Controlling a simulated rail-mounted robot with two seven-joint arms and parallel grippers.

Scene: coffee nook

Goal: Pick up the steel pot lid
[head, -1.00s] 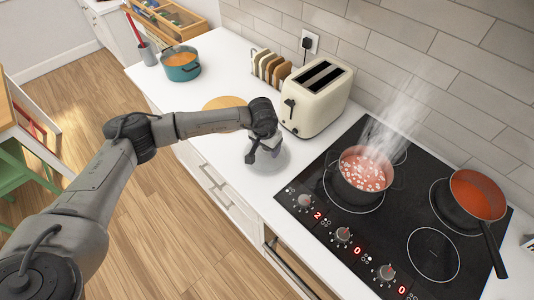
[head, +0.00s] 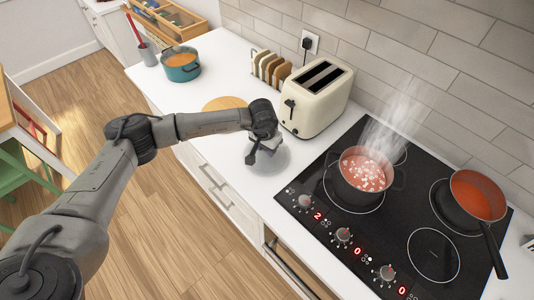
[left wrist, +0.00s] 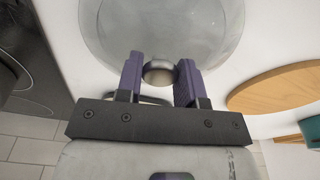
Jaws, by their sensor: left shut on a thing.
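The steel pot lid (head: 276,161) is a round grey disc on the white counter, between the toaster and the front edge. In the left wrist view the lid (left wrist: 205,38) fills the top middle, with its round knob (left wrist: 158,72) between the two purple fingers. My left gripper (head: 262,149) is over the lid from above; it also shows in the left wrist view (left wrist: 160,78), shut on the knob. My gripper hides part of the lid in the head view. I cannot tell any gap between lid and counter. My right gripper is not in view.
A cream toaster (head: 317,98) stands close behind the lid. The black hob (head: 325,222) with a steaming pot (head: 366,172) and a pan (head: 478,196) is to the right. A round wooden board (head: 222,103) and a teal pot (head: 181,67) are to the left.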

